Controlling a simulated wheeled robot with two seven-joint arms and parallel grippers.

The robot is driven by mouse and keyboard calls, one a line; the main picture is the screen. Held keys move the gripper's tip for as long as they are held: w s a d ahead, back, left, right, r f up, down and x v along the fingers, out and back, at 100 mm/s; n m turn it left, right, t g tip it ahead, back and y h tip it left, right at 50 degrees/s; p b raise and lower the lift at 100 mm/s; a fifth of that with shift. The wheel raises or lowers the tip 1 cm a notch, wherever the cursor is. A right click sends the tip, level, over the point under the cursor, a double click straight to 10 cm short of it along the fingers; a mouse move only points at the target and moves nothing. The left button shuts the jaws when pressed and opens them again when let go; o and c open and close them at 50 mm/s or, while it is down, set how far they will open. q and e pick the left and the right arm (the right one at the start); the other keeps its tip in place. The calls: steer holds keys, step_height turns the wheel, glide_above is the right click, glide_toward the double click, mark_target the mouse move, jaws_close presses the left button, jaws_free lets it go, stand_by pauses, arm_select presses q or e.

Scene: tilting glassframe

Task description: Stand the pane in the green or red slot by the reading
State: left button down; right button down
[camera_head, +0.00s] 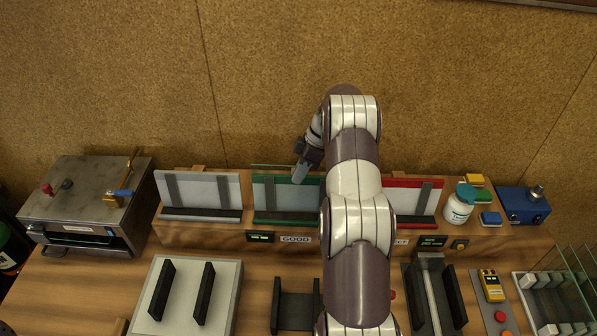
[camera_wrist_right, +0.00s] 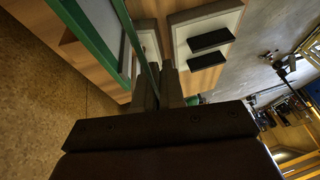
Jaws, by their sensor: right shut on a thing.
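My right gripper (camera_head: 300,174) is at the green slot (camera_head: 287,221), at its upper edge. It is shut on the glass pane (camera_head: 268,166), whose thin greenish top edge shows just above the green slot's back plate. In the right wrist view the pane (camera_wrist_right: 138,45) runs edge-on as a thin strip into the fingers (camera_wrist_right: 160,88), close beside the green frame (camera_wrist_right: 88,32). I cannot tell whether its lower edge sits in the groove. The red slot (camera_head: 412,184) is partly hidden behind my right arm. My left gripper is out of view.
A grey slot (camera_head: 200,216) stands left of the green one. A "GOOD" label (camera_head: 295,239) and small displays (camera_head: 260,237) (camera_head: 433,241) are on the wooden front. A metal box (camera_head: 85,195) is left; a white bottle (camera_head: 459,205) and upright glass panes (camera_head: 574,275) are right.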

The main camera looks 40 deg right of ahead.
steer(key=shift+w+d+f+b, duration=0.85)
steer(key=shift+w+d+f, duration=0.2)
steer(key=shift+w+f, duration=0.3)
steer(key=shift+w+d+f+b, duration=0.85)
steer(key=shift+w+d+f, duration=0.25)
steer(key=shift+f, duration=0.3)
steer(key=shift+a+f, duration=0.1)
steer(key=shift+f, duration=0.1)
steer(key=c, duration=1.1)
jaws_free()
steer(key=shift+c, duration=0.2)
